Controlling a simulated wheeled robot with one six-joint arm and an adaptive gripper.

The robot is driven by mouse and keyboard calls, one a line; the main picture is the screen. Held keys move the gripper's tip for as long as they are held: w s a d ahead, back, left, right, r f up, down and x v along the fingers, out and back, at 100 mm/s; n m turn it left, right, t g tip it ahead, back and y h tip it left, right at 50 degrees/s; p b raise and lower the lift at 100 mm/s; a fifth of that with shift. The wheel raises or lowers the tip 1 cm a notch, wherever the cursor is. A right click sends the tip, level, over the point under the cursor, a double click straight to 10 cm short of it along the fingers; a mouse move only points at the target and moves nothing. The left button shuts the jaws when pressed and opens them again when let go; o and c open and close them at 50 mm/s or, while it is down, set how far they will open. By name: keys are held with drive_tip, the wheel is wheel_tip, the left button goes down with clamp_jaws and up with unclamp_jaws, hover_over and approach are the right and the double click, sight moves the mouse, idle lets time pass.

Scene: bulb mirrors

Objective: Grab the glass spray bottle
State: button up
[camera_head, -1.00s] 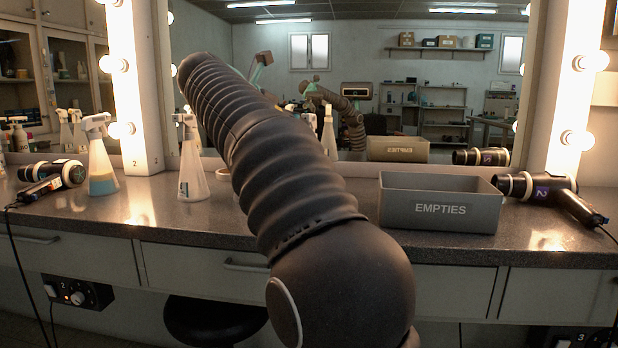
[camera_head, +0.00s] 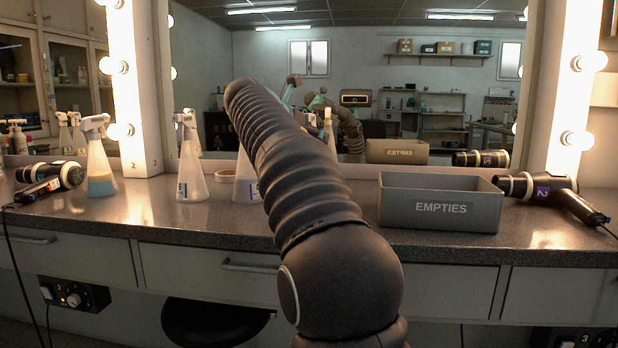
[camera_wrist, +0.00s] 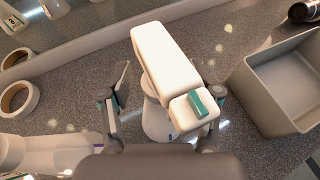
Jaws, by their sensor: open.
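In the wrist view, my gripper (camera_wrist: 163,97) is open, with a finger on each side of a spray bottle (camera_wrist: 157,122). This bottle has a white spray head and a teal nozzle piece, and the head hides much of its body. I cannot tell whether the fingers touch it. In the head view, a clear conical bottle with a purple label (camera_head: 246,184) is partly hidden behind my arm. A second spray bottle (camera_head: 190,170) stands to its left, and a third, with blue liquid (camera_head: 101,170), stands farther left. I cannot tell which are glass. My gripper is hidden there by the arm.
A grey bin marked EMPTIES (camera_head: 440,206) stands right of the bottles. A tape roll (camera_wrist: 18,98) lies left of the gripper. Hair dryers (camera_head: 545,190) lie at the counter's right and left. The mirror (camera_head: 420,100) rises behind the counter.

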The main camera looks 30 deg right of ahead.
clamp_jaws()
